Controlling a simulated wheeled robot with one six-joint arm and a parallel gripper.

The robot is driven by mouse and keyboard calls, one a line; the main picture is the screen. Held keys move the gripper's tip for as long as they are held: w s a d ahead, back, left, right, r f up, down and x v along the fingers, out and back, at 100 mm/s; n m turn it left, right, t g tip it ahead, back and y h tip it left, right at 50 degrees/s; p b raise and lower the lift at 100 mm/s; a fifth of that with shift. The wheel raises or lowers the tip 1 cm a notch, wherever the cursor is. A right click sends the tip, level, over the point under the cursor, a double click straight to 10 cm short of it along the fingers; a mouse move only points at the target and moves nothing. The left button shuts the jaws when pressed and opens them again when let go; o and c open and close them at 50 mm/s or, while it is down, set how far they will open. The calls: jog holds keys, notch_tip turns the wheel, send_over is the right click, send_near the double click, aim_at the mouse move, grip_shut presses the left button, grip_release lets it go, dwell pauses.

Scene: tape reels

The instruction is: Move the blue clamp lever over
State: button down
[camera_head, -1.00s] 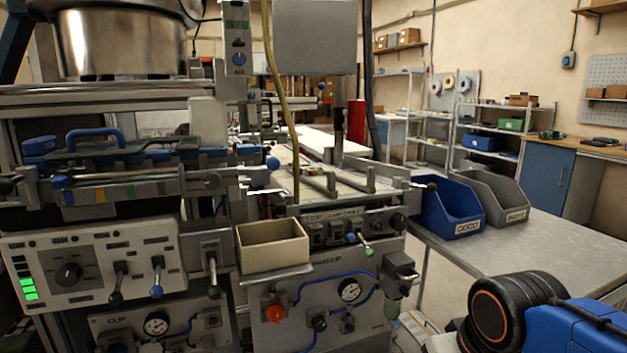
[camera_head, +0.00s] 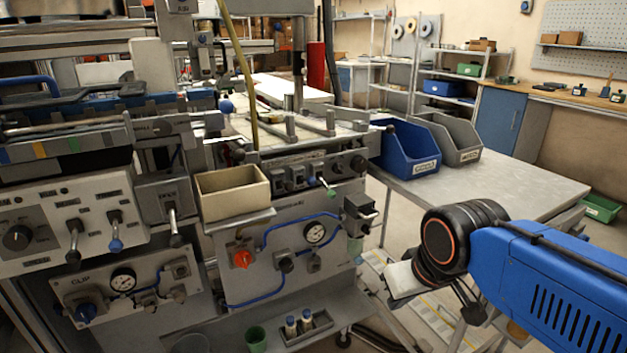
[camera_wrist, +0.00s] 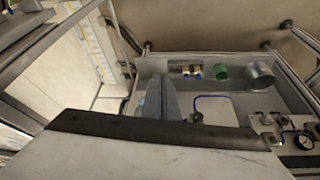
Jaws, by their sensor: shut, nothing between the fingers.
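Several levers and knobs have blue ends, and I cannot tell for certain which one is the clamp lever. A blue-tipped lever (camera_head: 115,244) hangs down on the left control panel. A blue ball knob (camera_head: 226,106) sits at the end of the upper clamp assembly. A small blue-ended lever (camera_head: 311,181) is in the row right of the cream bin, beside a green-tipped one. My gripper (camera_wrist: 165,84) shows in the wrist view with its grey fingers together and empty, above the machine's lower shelf. In the head view its fingers are hidden; the arm is right of the machine.
A cream bin (camera_head: 233,202) juts out from the machine front. Below are a red knob (camera_head: 242,259), gauges and blue hoses. A green cup (camera_head: 256,338) and small bottles stand on the low shelf. Blue (camera_head: 408,166) and grey bins stand on the bench at right.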

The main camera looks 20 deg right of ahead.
jog(key=w+a+r+g+y, duration=0.1)
jog(key=w+a+r+g, duration=0.1)
jog(key=w+r, duration=0.65)
jog(key=w+a+r+g, duration=0.1)
jog(key=w+r, duration=0.4)
jog(key=r, duration=0.6)
notch_tip(320, 180, up, 14)
jog(key=n+g+y, duration=0.1)
jog(key=n+g, duration=0.1)
jog(key=g, duration=0.2)
send_over(313, 177)
jog(key=w+d, duration=0.3)
jog(key=w, duration=0.1)
jog(key=shift+s+a, duration=0.15)
jog(key=shift+s, duration=0.1)
jog(key=x, duration=1.4)
jog(key=shift+w+f, duration=0.1)
jog(key=shift+w, duration=0.05)
